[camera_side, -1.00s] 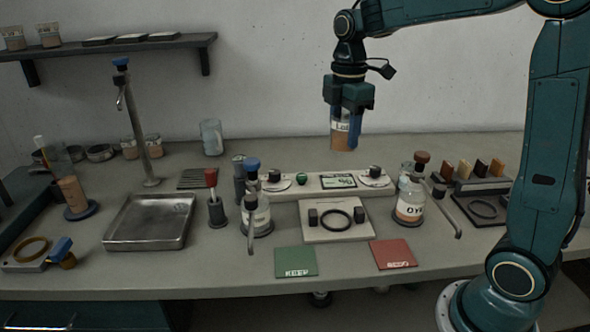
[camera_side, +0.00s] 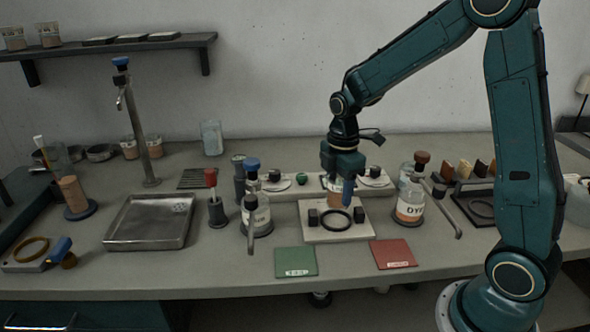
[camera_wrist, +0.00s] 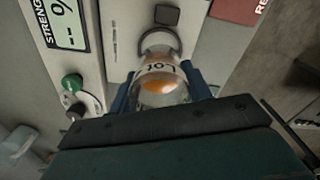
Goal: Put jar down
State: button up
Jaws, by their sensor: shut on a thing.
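My gripper (camera_side: 340,192) is shut on a small clear jar (camera_side: 334,199) with orange contents, its blue fingers on either side. In the side view the jar is low, at the back part of the pale plate (camera_side: 312,235) with a dark ring (camera_side: 337,221). The fingers partly hide it. In the wrist view the jar (camera_wrist: 160,82) sits between the fingers, its "Lot" label facing the dark ring (camera_wrist: 160,38). I cannot tell whether its base touches the plate.
A console with a display (camera_wrist: 66,28) and a green knob (camera_wrist: 72,82) stands behind the plate. Dye bottles stand left (camera_side: 258,215) and right (camera_side: 409,205). A green mat (camera_side: 296,261) and a red mat (camera_side: 393,254) lie in front. A metal tray (camera_side: 150,240) is at left.

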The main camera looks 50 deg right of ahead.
aim_at(338, 205)
jog(key=shift+f, duration=0.5)
jog(key=shift+f, duration=2.1)
jog(key=shift+f, duration=0.15)
jog(key=o, duration=1)
notch_tip(338, 205, up, 12)
jog(key=shift+r, duration=0.15)
